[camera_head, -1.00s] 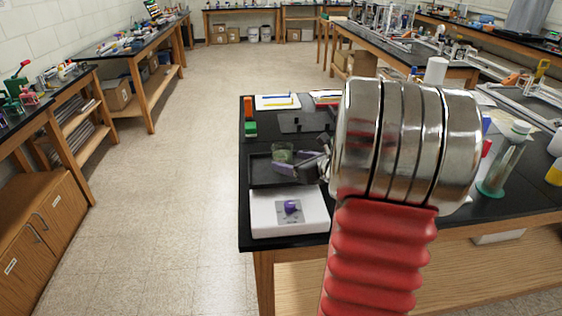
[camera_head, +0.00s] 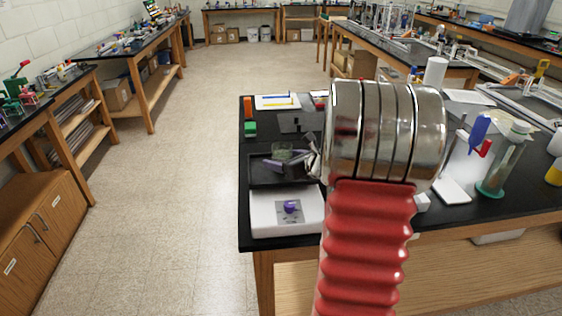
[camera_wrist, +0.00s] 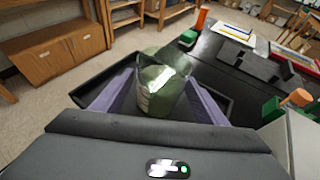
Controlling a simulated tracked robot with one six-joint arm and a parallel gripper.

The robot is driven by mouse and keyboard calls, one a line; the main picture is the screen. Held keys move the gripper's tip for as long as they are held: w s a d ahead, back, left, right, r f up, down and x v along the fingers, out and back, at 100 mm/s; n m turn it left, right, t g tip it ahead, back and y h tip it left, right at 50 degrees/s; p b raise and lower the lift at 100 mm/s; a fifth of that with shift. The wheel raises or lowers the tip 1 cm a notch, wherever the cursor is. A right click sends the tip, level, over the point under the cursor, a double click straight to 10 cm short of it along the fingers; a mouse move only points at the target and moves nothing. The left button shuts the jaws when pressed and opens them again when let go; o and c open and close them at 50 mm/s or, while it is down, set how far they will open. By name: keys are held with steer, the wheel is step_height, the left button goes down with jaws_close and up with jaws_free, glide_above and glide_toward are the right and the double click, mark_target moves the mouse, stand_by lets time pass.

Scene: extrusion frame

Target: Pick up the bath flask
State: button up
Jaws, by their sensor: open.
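The bath flask (camera_head: 282,150) is a greenish clear glass vessel standing in a black tray (camera_head: 262,183) on the black bench. In the wrist view, the flask (camera_wrist: 160,88) is between the two purple fingers of my gripper (camera_wrist: 158,98). The fingers are open, one on each side of it; I cannot tell whether either touches the glass. In the head view, my gripper (camera_head: 284,162) is low over the tray beside the flask, and its fingers partly hide the flask's lower part. The tray also shows in the wrist view (camera_wrist: 90,88).
A white device with a purple item (camera_head: 290,207) stands in front of the tray. A tall glass cylinder (camera_head: 503,165) stands at the right. The floor at left is clear.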

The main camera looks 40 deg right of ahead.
steer(key=shift+c, duration=0.5)
steer(key=c, duration=1.2)
steer(key=shift+r, duration=0.3)
steer(key=shift+r, duration=4.7)
